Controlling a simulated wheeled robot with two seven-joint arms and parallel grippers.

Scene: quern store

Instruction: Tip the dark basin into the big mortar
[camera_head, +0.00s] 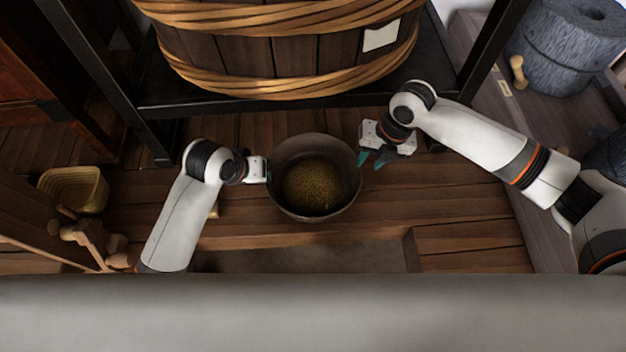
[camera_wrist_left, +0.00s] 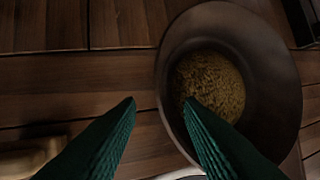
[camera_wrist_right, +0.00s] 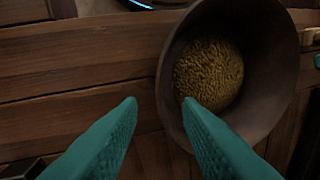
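The dark basin (camera_head: 345,155), a round bowl holding yellow-brown grain (camera_head: 314,188), sits upright on the wooden planks in the head view. My left gripper (camera_head: 268,176) is at its left rim. In the left wrist view the fingers (camera_wrist_left: 160,102) are apart, with the basin's rim (camera_wrist_left: 165,85) showing between and beyond them. My right gripper (camera_head: 370,160) is at the right rim, with its teal fingers apart. In the right wrist view the fingers (camera_wrist_right: 160,102) stand either side of the rim (camera_wrist_right: 165,85). Contact is unclear. I cannot identify the big mortar for certain.
A large rope-bound wooden tub (camera_head: 290,50) stands behind on a black frame. A grey stone cylinder (camera_head: 565,50) with a hole on top stands at upper right. A yellowish basket (camera_head: 75,188) is at left. Planks beside the basin are mostly clear.

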